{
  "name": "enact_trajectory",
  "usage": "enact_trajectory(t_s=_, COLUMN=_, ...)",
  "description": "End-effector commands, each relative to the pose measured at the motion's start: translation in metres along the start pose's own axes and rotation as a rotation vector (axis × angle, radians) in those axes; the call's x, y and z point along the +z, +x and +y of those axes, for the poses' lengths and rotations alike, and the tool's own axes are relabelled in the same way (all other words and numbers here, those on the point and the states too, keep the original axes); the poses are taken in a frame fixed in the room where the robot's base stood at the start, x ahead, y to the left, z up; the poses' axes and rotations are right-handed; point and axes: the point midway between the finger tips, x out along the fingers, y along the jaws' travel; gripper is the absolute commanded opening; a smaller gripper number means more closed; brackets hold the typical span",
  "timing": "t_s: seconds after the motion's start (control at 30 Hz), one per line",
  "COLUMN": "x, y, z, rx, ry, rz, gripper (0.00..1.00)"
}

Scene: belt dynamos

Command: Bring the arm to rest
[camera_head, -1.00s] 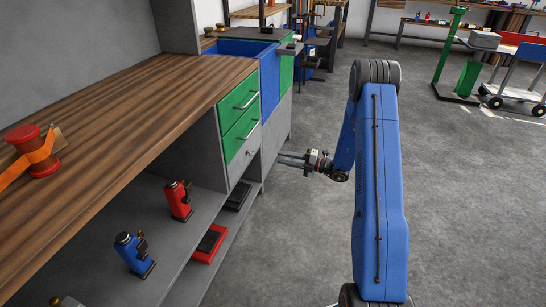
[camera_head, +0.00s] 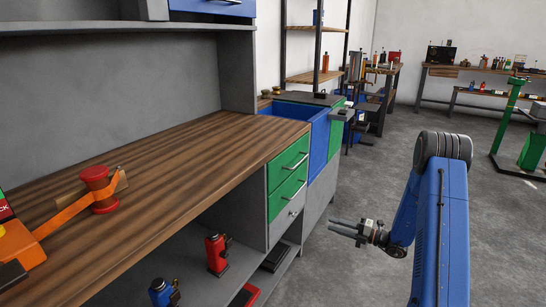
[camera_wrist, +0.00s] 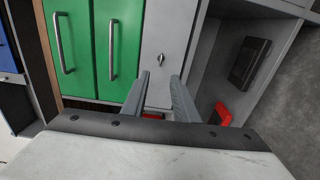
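My gripper (camera_head: 345,229) is at the end of my blue arm, in free air to the right of the workbench. In the wrist view, its two grey fingers (camera_wrist: 158,95) stand apart with a gap between them, and nothing is held. They point toward the workbench's drawer front, with the grey drawer (camera_wrist: 168,50) straight ahead and green drawers (camera_wrist: 118,50) beside it. The fingers appear apart from the drawers.
The workbench (camera_head: 170,165) fills the left. Red (camera_head: 217,252) and blue (camera_head: 163,292) bottle-like jacks stand on the lower shelf. The floor (camera_head: 350,275) around my arm is clear.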

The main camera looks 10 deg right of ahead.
Motion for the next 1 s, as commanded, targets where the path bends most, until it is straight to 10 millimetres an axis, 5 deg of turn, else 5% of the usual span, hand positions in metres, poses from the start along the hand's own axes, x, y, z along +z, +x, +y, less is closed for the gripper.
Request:
enact_trajectory(t_s=0.5, x=-0.119, y=0.028, z=0.120, rx=-0.103, ry=-0.589, rz=0.378, gripper=0.27)
enact_trajectory(t_s=1.0, x=-0.243, y=0.007, z=0.194, rx=-0.126, ry=-1.231, rz=0.790, gripper=0.27)
